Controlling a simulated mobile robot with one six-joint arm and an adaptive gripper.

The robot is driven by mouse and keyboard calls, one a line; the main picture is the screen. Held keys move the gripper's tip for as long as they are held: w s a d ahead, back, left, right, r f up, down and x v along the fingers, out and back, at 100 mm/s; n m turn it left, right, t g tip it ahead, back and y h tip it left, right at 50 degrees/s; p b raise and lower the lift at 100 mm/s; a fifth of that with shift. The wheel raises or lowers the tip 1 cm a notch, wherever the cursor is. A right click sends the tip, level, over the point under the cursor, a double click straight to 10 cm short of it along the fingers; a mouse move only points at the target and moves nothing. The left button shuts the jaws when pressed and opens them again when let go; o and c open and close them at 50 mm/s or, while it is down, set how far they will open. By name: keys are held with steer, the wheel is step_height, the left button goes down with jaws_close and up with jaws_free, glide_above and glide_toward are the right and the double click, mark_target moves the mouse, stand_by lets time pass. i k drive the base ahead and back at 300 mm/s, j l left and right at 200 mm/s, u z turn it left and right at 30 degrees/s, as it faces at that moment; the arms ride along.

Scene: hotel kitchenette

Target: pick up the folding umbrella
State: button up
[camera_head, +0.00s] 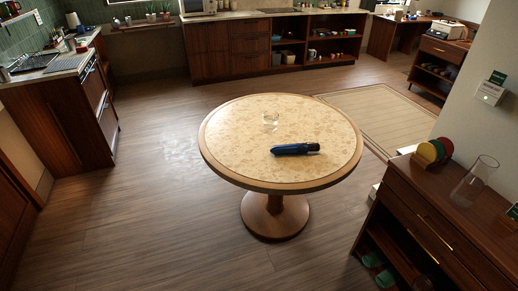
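A dark blue folding umbrella (293,149), folded up, lies on its side on the round table (235,151), right of the tabletop's middle. Its blue body points left and its darker end points right. A small clear glass (270,119) stands on the same table, behind and to the left of the umbrella, apart from it. My gripper does not show in this view.
Wooden floor is open left of the table and in front of it. A dark wooden cabinet (437,222) with a glass carafe (474,180) stands at right. A beige rug (379,117) lies behind right. Counters (226,52) line the back and left.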

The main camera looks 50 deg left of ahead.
mark_target(297, 148)
steer(key=u, duration=1.65)
steer(key=i+j+z, duration=0.2)
steer(key=z, duration=0.2)
steer(key=i+j+z, duration=0.15)
steer(key=j+z, duration=0.25)
steer(key=i+j+z, duration=0.15)
steer(key=j+z, duration=0.15)
steer(key=z, duration=0.15)
steer(key=j+z, duration=0.4)
steer(key=j, duration=0.55)
steer(key=i+j, duration=0.1)
steer(key=j, duration=0.45)
steer(key=i+j+u, duration=0.1)
steer(key=i+u, duration=0.65)
steer(key=i, duration=0.15)
